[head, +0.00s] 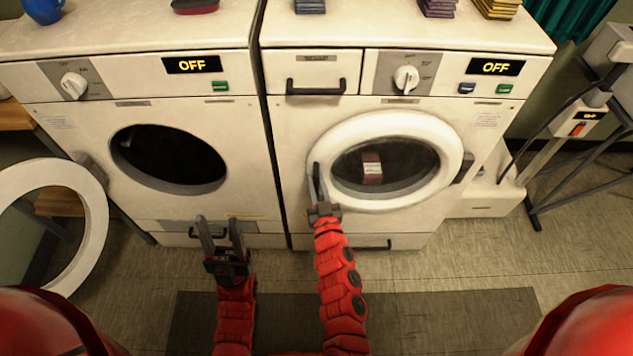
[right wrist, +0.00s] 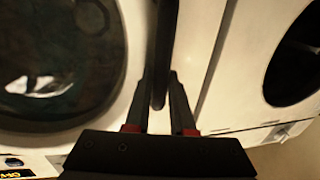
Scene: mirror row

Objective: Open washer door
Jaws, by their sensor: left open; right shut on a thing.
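The washer on the right (head: 290,130) has a round white door (head: 400,122) with a dark glass window, and the door looks closed against the front. Its dark handle is at the door's left edge; it shows in the right wrist view (right wrist: 160,50) between the fingers. My right gripper (head: 318,188) is shut on this handle, which its fingers partly hide in the head view. The hinge (head: 465,166) is on the door's right side. My left gripper (head: 219,222) is open and empty, low in front of the left machine.
The left machine (head: 80,115) has its round white door (head: 97,205) swung wide open to the left. A small purple box (head: 372,168) shows through the washer window. A stand with a device (head: 580,122) is at the right. A dark mat (head: 450,315) lies on the floor.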

